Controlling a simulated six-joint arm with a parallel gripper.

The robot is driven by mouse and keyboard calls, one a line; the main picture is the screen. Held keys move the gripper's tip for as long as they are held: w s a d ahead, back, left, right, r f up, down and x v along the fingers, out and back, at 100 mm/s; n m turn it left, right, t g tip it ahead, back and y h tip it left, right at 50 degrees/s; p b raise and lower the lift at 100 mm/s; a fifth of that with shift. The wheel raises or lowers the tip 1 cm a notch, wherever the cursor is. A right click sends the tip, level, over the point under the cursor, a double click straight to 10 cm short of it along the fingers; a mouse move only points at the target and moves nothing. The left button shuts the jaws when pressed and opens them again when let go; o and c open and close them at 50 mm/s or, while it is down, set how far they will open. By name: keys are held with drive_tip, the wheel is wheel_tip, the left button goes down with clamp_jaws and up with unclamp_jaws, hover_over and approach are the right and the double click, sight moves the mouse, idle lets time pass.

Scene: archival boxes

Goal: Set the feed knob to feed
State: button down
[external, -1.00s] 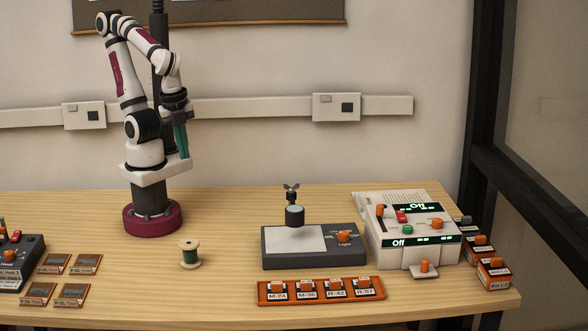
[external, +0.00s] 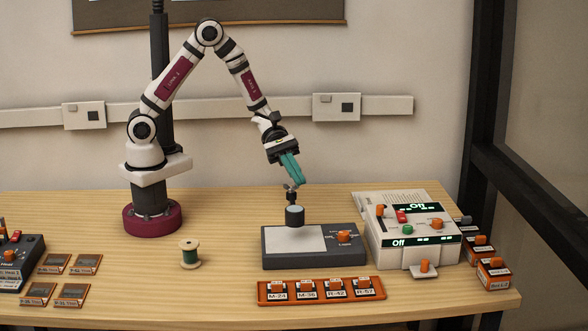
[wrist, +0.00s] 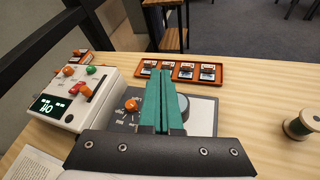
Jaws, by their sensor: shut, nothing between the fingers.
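The white machine (external: 410,225) stands at the right of the table, with lit displays reading "Off". On it are an orange knob (external: 435,223), a green button (external: 408,230), a red switch (external: 401,216) and an orange-topped lever (external: 380,211). The grey unit (external: 313,259) beside it has its own orange knob (external: 344,237). No label reads clearly as "feed", so I cannot tell which one is the feed knob. My gripper (external: 298,184), with teal fingers, is shut and empty, above the grey unit. It also shows in the wrist view (wrist: 166,73).
A dark post with a grey cylinder (external: 295,215) rises over the grey unit, close below my fingertips. An orange tray of labelled pieces (external: 262,293) lies in front. A thread spool (external: 190,254) stands left of the unit. Orange-knobbed boxes (external: 494,274) line the right edge.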

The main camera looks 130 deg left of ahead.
drive_tip(key=s+a+f+n+t+y, duration=0.1)
drive_tip(key=a+f+n+y, duration=0.1)
drive_tip(key=a, duration=0.4)
drive_tip(key=s+a+f+n+y, duration=0.1)
drive_tip(key=a+f+n+y, duration=0.2)
drive_tip(key=a+n, duration=0.3)
drive_tip(key=shift+a+t+y, duration=0.4)
drive_tip(key=shift+a, duration=0.1)
drive_tip(key=shift+w, duration=0.15)
drive_tip(key=r+x, duration=0.1)
drive_tip(key=x, duration=1.2)
drive_tip(key=shift+w, duration=0.5)
drive_tip(key=w+d, duration=0.4)
drive_tip(key=shift+w+d, duration=0.15)
drive_tip(key=shift+d, duration=0.1)
drive_tip(key=v, duration=1.5)
drive_tip(key=shift+s, duration=0.4)
